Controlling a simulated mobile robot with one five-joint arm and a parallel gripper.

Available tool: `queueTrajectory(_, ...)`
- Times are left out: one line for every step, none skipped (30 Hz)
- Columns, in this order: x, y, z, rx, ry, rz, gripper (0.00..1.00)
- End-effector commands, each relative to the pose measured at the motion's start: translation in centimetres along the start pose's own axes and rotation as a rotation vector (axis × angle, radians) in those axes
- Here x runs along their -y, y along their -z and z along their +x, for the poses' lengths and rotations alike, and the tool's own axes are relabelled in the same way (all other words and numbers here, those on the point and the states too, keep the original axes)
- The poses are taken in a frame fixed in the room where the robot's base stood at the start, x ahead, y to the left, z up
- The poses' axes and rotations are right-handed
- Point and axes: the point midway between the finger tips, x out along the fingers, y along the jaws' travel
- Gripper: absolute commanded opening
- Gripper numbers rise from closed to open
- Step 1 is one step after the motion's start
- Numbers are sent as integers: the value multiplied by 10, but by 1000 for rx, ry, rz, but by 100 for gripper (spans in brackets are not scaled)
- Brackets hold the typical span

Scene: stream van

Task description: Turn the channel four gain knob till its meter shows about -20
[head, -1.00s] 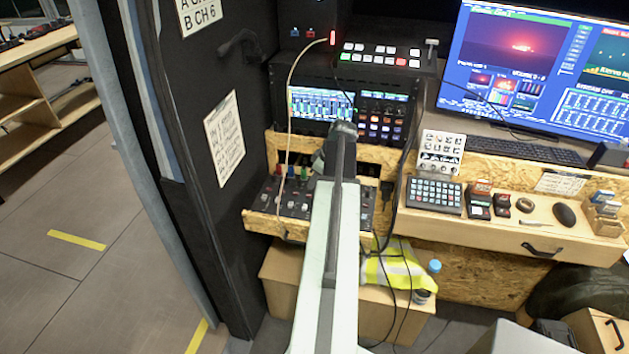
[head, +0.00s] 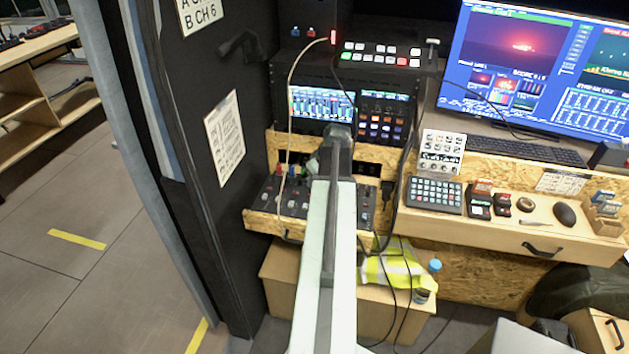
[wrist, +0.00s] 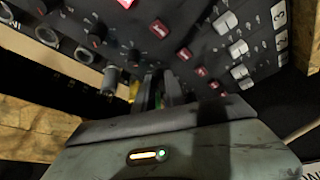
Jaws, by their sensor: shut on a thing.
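The audio mixer (head: 300,203) sits in a plywood bay below the screens, with coloured knobs along its back and faders in front. In the wrist view, its dark panel (wrist: 195,22) shows knobs, red buttons and white faders. My gripper (wrist: 160,88) is down at the panel, its fingers shut on a small knob that they mostly hide. Yellow and green show beside the fingers, but I cannot tell which channel the knob belongs to. The meter screen (head: 322,104) shows several coloured level bars, too small to read. My arm covers part of the mixer in the head view.
A video switcher (head: 382,54) and a panel of lit buttons (head: 383,122) are above the mixer. A pale cable (head: 289,110) hangs in front of the meter screen and mixer. Black cables hang at the right. The plywood bay's walls stand close around the mixer.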

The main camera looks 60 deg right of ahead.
Motion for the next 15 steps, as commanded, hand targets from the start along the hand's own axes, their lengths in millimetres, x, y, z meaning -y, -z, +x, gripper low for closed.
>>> queueTrajectory(-1,-1,0,2,-1,0,0)
queueTrajectory(-1,-1,0,2,-1,0,0)
queueTrajectory(-1,-1,0,2,-1,0,0)
queueTrajectory(-1,-1,0,2,-1,0,18)
queueTrajectory(0,-1,0,2,-1,-1,26)
queueTrajectory(0,0,0,2,-1,-2,37)
queueTrajectory(0,0,0,2,-1,-2,37)
queueTrajectory(0,0,0,2,-1,-2,37)
queueTrajectory(0,0,0,2,-1,-2,37)
queueTrajectory(0,0,0,1,0,-2,37)
queueTrajectory(0,0,0,1,0,-2,37)
queueTrajectory(0,0,0,1,0,-2,37)
queueTrajectory(0,0,0,1,0,-2,37)
queueTrajectory(0,0,0,1,0,-2,37)
queueTrajectory(0,0,0,1,0,-2,37)
